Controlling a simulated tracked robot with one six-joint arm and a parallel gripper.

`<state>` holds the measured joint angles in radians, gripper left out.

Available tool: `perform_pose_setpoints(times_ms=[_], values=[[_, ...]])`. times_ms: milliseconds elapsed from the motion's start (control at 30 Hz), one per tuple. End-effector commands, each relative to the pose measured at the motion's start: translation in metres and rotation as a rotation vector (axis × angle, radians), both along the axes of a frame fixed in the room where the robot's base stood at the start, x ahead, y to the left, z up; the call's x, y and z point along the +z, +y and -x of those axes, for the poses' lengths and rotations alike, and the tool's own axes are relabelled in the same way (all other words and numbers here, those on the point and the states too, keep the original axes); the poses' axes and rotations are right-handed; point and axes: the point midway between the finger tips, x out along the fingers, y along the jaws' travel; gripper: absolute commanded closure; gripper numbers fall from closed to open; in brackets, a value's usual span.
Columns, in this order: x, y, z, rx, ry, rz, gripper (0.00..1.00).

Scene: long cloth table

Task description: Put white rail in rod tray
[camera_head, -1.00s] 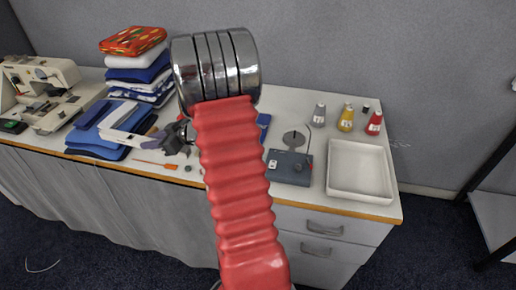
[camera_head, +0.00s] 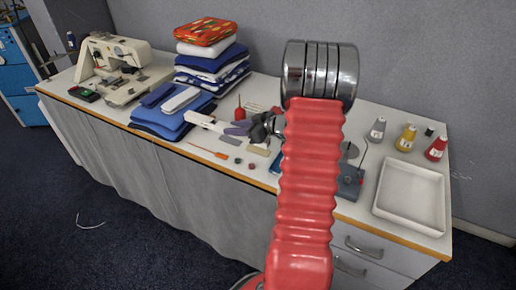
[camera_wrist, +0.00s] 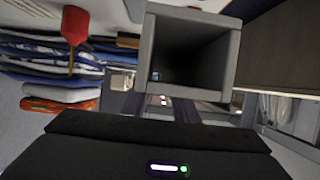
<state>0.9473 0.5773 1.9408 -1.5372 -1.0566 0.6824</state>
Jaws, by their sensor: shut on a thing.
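The white rail (camera_head: 203,121) shows in the head view as a short pale bar sticking out left of my gripper (camera_head: 238,128), over the right edge of the folded blue cloths. My gripper is shut on it. In the wrist view the rail (camera_wrist: 231,55) appears as a square hollow profile, seen end-on with a dark inside. Whether it touches the cloths is unclear. The rod tray, a shallow white tray (camera_head: 410,228), stands at the right end of the table and looks empty. My red arm hides part of the table between them.
A sewing machine (camera_head: 120,65) stands at the left. A stack of folded cloths (camera_head: 211,62) is behind my gripper. A grey box device (camera_head: 349,183) sits just left of the tray. Yellow (camera_head: 406,139) and red (camera_head: 436,149) bottles stand behind the tray.

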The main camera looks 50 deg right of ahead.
Motion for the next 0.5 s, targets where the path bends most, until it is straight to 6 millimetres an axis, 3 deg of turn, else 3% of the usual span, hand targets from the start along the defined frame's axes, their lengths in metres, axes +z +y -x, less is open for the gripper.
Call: perform_pose_setpoints(times_ms=[300,500], values=[[-0.047,0.001,0.0,-0.001,0.001,-0.004,1.0],[-0.058,0.0,0.0,0.001,0.0,-0.001,1.0]])
